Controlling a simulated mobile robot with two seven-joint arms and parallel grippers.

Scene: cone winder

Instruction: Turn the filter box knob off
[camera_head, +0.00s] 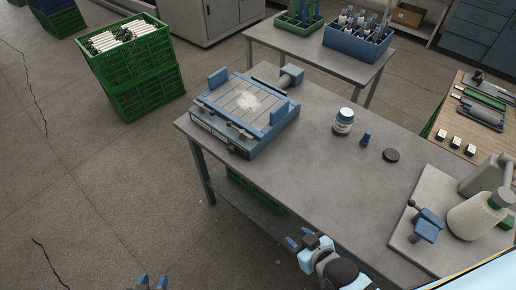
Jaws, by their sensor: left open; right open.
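The filter box (247,112) is a low blue and grey unit on the grey worktable (310,175). Its slatted top carries a pale dusty patch, and a duct (291,76) stands at its back right corner. Small dark parts sit along its front face, one of them possibly the knob (232,151); its setting is too small to read. My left gripper (153,284) is open at the bottom edge, over the floor and far from the box. My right gripper (298,241) is open and empty by the table's front edge, below and right of the box.
A jar (343,121), a small blue bottle (365,139) and a dark disc (391,155) stand right of the box. A board (408,238) with a cream container (476,216) is at the right. Green crates (147,92) stand on the floor, with open floor at left.

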